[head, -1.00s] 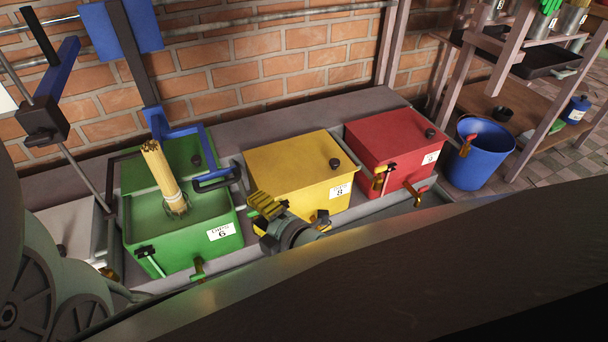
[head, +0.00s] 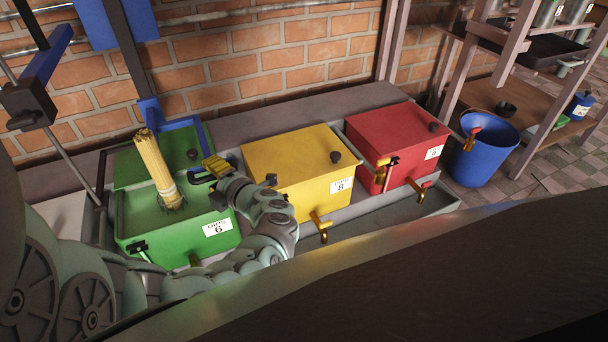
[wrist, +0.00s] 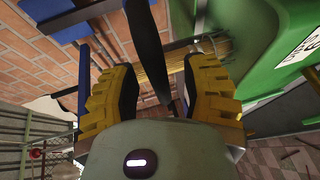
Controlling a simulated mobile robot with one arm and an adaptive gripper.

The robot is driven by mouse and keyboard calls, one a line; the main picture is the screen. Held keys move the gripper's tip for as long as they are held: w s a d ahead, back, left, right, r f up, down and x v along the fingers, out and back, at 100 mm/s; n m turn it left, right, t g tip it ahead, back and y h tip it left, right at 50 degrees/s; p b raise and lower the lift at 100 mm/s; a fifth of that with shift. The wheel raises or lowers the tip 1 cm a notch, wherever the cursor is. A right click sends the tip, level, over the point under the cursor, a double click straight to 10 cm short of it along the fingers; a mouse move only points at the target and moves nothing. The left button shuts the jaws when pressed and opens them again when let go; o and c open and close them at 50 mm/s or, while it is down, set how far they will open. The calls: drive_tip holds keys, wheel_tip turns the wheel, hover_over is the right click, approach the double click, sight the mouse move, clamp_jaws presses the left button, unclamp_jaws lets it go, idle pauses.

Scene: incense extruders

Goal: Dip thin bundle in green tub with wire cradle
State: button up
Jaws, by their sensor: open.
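The green tub (head: 178,240), labelled 6, stands at the left with its lid raised at the back. The thin bundle (head: 157,165) of pale sticks leans slightly in it, its lower end in the wire cradle (head: 172,203). A blue bracket (head: 180,124) with a dark handle (head: 200,179) reaches over the tub. My gripper (head: 212,166) has yellow fingers and is open, close to the handle at the tub's right. In the wrist view my open fingers (wrist: 163,72) have a dark bar (wrist: 148,48) and the bundle between or beyond them; contact is unclear.
A yellow tub (head: 290,165) and a red tub (head: 395,135), both lidded, stand to the right in the trough. A blue bucket (head: 482,155) stands on the floor beyond. A brick wall (head: 290,55) closes the back.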

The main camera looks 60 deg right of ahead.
drive_tip(key=shift+o, duration=0.3)
clamp_jaws()
idle(0.4)
